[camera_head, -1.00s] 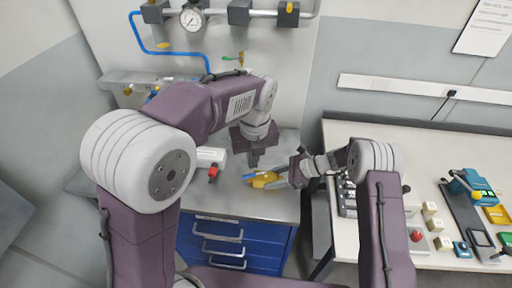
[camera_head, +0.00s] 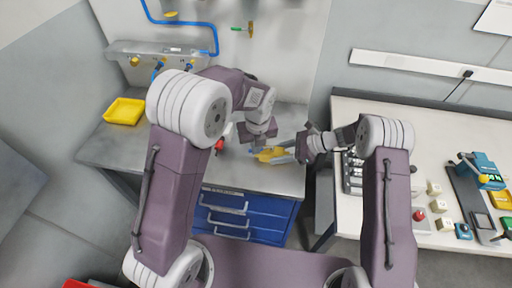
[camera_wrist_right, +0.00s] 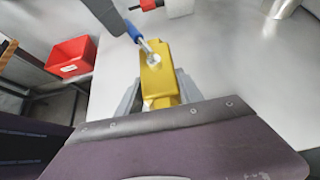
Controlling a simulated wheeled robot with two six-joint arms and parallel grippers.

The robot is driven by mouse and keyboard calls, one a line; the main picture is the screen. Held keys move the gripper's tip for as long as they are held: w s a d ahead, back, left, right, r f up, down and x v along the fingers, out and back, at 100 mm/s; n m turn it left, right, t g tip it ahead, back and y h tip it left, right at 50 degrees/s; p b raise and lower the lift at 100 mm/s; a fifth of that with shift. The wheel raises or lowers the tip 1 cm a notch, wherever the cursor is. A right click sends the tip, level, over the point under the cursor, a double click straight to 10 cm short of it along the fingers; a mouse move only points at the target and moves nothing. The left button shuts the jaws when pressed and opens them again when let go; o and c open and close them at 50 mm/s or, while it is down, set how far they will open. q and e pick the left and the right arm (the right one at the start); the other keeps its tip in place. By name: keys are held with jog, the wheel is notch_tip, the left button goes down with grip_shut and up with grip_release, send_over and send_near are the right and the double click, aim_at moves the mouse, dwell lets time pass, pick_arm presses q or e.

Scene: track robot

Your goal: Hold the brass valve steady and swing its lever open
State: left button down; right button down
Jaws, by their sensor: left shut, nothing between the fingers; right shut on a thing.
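The brass valve (camera_head: 268,155) is a yellow block over the grey bench top; it also shows in the right wrist view (camera_wrist_right: 155,75). Its lever (camera_wrist_right: 134,32) has a blue sleeve and runs from a round pivot on the valve towards the upper left in the wrist view. My right gripper (camera_head: 287,155) is shut on the valve from the right, a finger on each side of the body. My left gripper (camera_head: 259,141) is shut and empty, close to the lever's blue end. Whether they touch I cannot tell. In the head view the left gripper partly hides the lever.
A red-handled part (camera_head: 219,145) lies left of the valve. A yellow tray (camera_head: 123,111) stands at the bench's back left. A pipe rack with blue tubing (camera_head: 180,22) is on the wall. A red bin (camera_wrist_right: 72,57) stands beyond the bench edge. The right table (camera_head: 425,120) holds several devices.

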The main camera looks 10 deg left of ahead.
pick_arm(q)
jog(key=shift+w+a, duration=0.5)
jog(key=shift+w, duration=0.25)
jog(key=s+d+r, duration=0.2)
jog(key=s+r, duration=0.4)
jog(key=r, duration=0.6)
jog(key=w+a+f+m, duration=0.1)
jog(key=w+f, duration=0.4)
jog(key=f, duration=0.7)
jog(key=shift+a, duration=0.2)
